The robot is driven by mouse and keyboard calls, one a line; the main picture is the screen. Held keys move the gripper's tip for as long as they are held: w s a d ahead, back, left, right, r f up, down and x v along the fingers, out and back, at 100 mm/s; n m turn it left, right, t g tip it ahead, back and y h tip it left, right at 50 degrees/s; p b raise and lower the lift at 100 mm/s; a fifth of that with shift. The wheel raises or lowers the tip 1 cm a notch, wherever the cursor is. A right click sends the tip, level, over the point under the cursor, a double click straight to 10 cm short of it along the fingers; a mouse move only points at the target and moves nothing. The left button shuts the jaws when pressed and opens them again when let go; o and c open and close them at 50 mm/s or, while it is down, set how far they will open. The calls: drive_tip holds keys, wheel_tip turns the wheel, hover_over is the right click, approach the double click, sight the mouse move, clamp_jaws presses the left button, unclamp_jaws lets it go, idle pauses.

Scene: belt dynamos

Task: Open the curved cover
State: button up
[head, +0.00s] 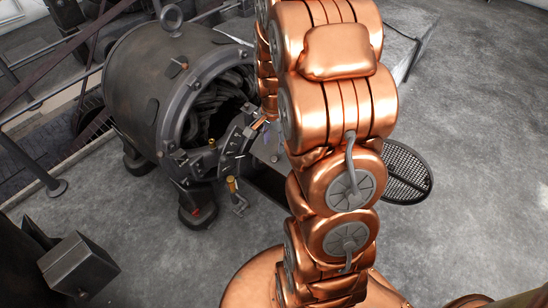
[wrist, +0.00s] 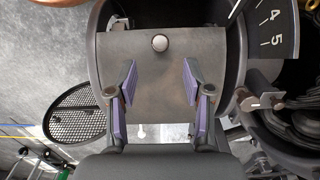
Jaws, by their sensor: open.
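The curved cover (wrist: 160,62) is a dark grey-brown plate with a round pale knob (wrist: 159,43) near its top edge in the wrist view. It lies across a dark rounded housing (wrist: 236,62). My gripper (wrist: 159,72) is open, its two purple-padded fingers apart in front of the plate. The knob shows beyond the fingertips, midway between them, and nothing is held. I cannot tell whether the fingertips touch the plate. In the head view my copper arm hides the cover and my gripper.
A dark dynamo (head: 160,80) with an open, coil-filled end stands left of my arm. A round mesh disc (head: 407,173) is at right; it also shows in the wrist view (wrist: 76,112). A numbered scale (wrist: 272,28) is right of the cover. A metal block (head: 78,266) is front left. Floor at right is clear.

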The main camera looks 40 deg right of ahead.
sight(274, 158)
drive_tip(key=shift+f, duration=3.5)
drive_tip(key=shift+c, duration=0.4)
clamp_jaws()
